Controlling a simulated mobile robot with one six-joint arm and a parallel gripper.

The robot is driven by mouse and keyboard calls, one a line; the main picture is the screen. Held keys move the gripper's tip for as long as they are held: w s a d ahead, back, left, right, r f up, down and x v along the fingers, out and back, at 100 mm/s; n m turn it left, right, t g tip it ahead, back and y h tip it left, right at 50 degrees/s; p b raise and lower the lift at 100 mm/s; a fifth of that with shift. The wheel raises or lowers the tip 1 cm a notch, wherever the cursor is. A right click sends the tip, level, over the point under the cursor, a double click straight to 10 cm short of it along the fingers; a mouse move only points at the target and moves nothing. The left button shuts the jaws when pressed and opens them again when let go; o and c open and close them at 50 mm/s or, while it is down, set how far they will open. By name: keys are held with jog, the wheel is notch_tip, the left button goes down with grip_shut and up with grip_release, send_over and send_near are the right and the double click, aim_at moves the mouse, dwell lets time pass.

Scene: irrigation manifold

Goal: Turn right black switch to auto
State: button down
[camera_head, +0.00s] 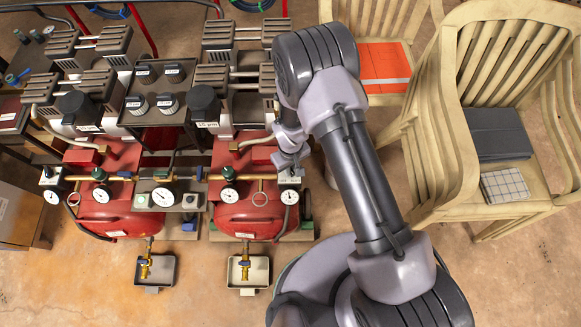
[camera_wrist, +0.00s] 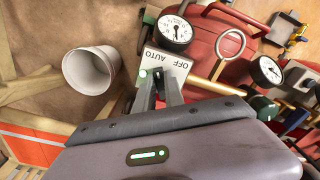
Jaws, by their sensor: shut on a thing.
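The right switch box (camera_wrist: 180,67) has a pale plate lettered OFF and AUTO and a small green light. In the wrist view the plate appears rotated. My gripper (camera_wrist: 163,88) is shut on the black switch at this plate. The switch is mostly hidden between the fingers, so I cannot tell which label it points to. In the head view my gripper (camera_head: 291,160) reaches down to the right end of the right red compressor tank (camera_head: 250,215). The plate is largely covered by my wrist there.
Pressure gauges (camera_wrist: 175,30) and a brass pipe (camera_wrist: 210,88) with a ring sit close to the switch box. A white cup (camera_wrist: 90,70) stands on the floor nearby. Wooden chairs (camera_head: 500,60) stand to the right. A similar switch box (camera_head: 50,178) is at far left.

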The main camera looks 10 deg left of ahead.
jog(key=c, duration=1.4)
grip_release()
jog(key=shift+c, duration=0.2)
notch_tip(320, 180, up, 18)
jog(key=p, duration=0.6)
jog(key=shift+f, duration=0.25)
